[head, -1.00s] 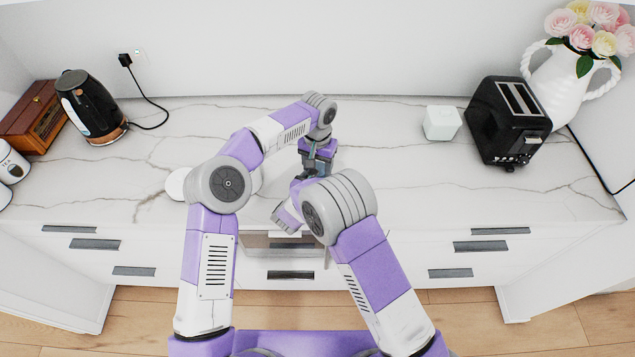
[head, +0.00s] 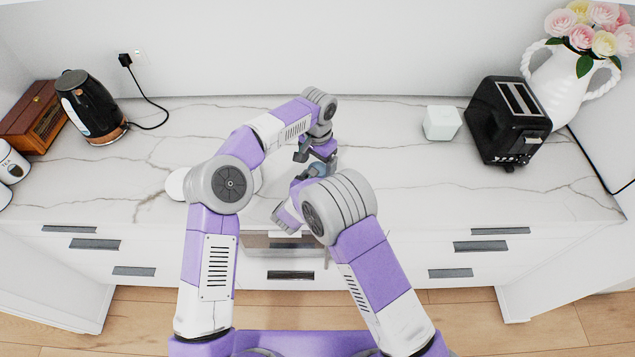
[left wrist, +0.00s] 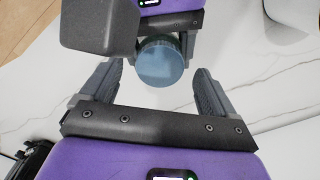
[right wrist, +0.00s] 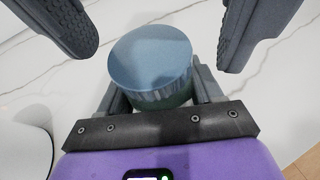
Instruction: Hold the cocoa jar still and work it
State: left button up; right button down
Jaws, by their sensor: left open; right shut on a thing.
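The cocoa jar has a round, flat blue-grey lid; it is small and partly hidden between my grippers in the head view (head: 318,170). In the right wrist view the jar (right wrist: 150,65) stands between the fingers of my right gripper (right wrist: 158,90), which is shut on its body. The lower side looks dark and greenish. My left gripper (head: 316,155) is open over the jar, its two fingers spread on either side of the lid. The lid also shows in the left wrist view (left wrist: 160,62), between the open left fingers and apart from them.
A white round object (head: 175,184) is partly hidden behind my left arm. A black kettle (head: 90,105) and wooden box (head: 30,118) stand at left. A white cube (head: 441,123), black toaster (head: 508,120) and flower vase (head: 560,85) stand at right. The marble counter between is mostly clear.

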pick_arm(q)
notch_tip(320, 180, up, 11)
dwell(0.3)
jog(key=shift+f, duration=0.1)
pick_arm(e)
jog(key=shift+c, duration=0.5)
grip_release()
pick_arm(q)
jog(key=shift+f, duration=0.1)
pick_arm(e)
jog(key=v, duration=0.7)
jog(key=shift+s+r, duration=0.2)
